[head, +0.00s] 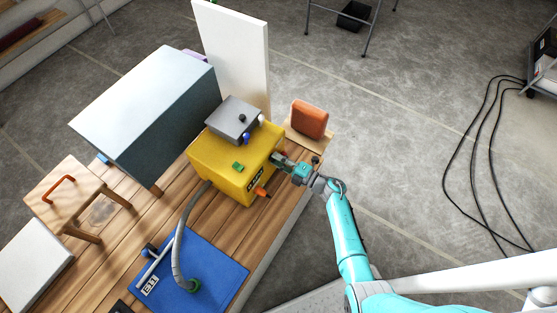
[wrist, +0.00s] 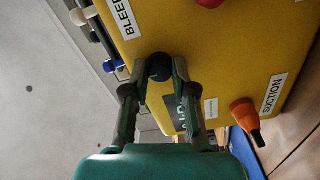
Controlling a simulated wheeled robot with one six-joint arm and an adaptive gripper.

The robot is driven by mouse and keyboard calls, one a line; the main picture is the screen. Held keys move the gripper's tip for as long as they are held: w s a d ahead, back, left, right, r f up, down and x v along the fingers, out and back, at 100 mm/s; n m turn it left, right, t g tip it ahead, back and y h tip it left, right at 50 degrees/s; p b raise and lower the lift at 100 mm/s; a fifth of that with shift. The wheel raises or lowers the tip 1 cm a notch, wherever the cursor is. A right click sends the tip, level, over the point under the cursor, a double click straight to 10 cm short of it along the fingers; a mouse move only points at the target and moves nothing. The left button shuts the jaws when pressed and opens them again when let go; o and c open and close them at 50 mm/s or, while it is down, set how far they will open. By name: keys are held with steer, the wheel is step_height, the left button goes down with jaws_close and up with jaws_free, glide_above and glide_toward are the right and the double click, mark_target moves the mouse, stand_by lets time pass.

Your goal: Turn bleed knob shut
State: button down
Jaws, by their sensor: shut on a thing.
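A yellow box (head: 215,155) stands on the wooden bench, and its front panel (wrist: 235,55) fills much of the wrist view. The panel carries a BLEED label (wrist: 122,16) and a SUCTION label (wrist: 273,93). The round black bleed knob (wrist: 160,66) sits near the BLEED label. My gripper (wrist: 160,72) is shut on this knob, one finger on each side. In the head view my gripper (head: 279,158) reaches the box's right face and hides the knob. How far the knob is turned cannot be told.
An orange knob (wrist: 245,114) sticks out by the SUCTION label, also in the head view (head: 262,192). A grey hose (head: 180,235) runs to a blue mat (head: 215,275). An orange block (head: 309,118) stands behind my gripper. Open floor lies to the right.

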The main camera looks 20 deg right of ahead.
steer(key=c, duration=0.9)
jaws_free()
steer(key=shift+c, duration=0.2)
steer(key=v, duration=1.2)
steer(key=s+a+r+m+t+h, duration=0.5)
steer(key=s+a+r+m, duration=0.3)
steer(key=s, duration=0.4)
steer(key=s+r+m+g+h, duration=0.4)
steer(key=s+r+m, duration=1)
steer(key=s, duration=0.7)
step_height(320, 180, up, 4)
steer(key=shift+s+d+f+g+h, duration=0.1)
steer(key=shift+s+d+g+h, duration=0.25)
steer(key=shift+h, duration=0.45)
